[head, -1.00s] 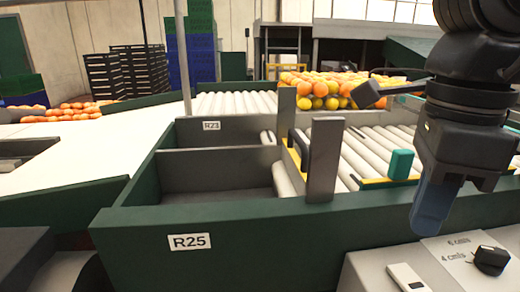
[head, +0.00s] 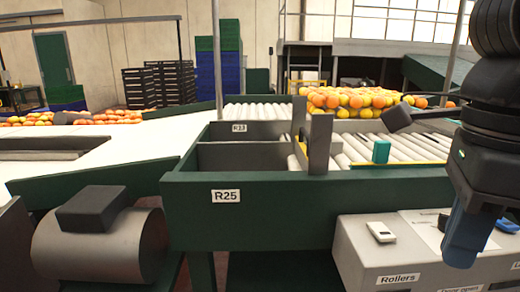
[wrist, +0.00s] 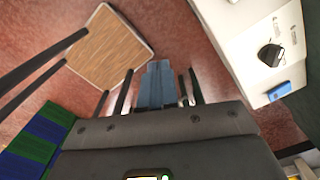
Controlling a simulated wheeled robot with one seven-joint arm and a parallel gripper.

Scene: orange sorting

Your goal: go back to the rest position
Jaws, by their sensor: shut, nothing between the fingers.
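My gripper (head: 462,240) hangs at the right side of the head view, pointing down, in front of the grey control box. Its blue fingers are together with nothing between them. In the wrist view the blue fingers (wrist: 157,84) are also closed, above a reddish floor (wrist: 185,25). The gripper is apart from the conveyor and from everything else in view.
The green conveyor frame labelled R25 (head: 265,215) stands ahead, with oranges (head: 350,100) on rollers behind. A grey control box (head: 370,262) with a knob (wrist: 271,55) is near the gripper. A wood-topped stool or table (wrist: 110,50) and blue and green crates (wrist: 35,135) stand below.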

